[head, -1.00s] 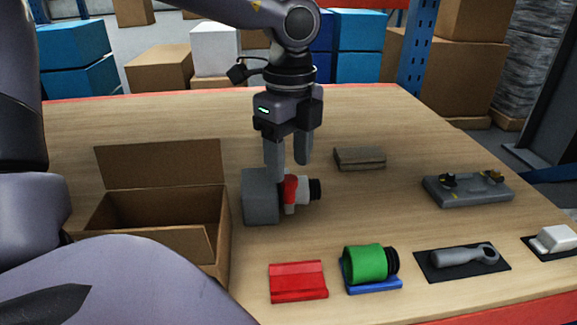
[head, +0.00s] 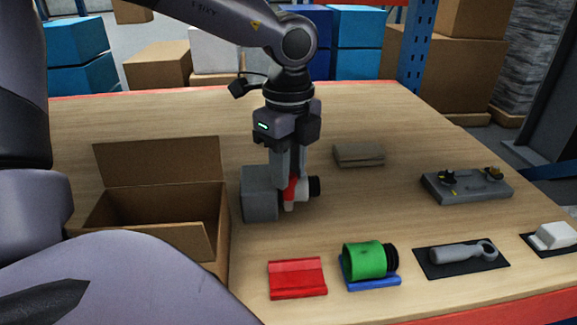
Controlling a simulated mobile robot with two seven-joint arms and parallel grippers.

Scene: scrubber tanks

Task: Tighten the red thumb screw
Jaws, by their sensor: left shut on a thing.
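The red thumb screw (head: 291,191) shows in the head view as a small red piece between a grey block (head: 259,197) and a white collar with a black end (head: 313,187). My left gripper (head: 290,178) points straight down, with its fingers shut on the red thumb screw. The fingers hide the upper part of the red piece. How far the screw is turned cannot be seen. My right gripper is not in view.
An open cardboard box (head: 160,215) stands left of the grey block. In front are a red holder (head: 297,278) and a green canister (head: 364,260) on a blue base. A grey tool (head: 462,254) and a grey fixture (head: 466,186) lie right.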

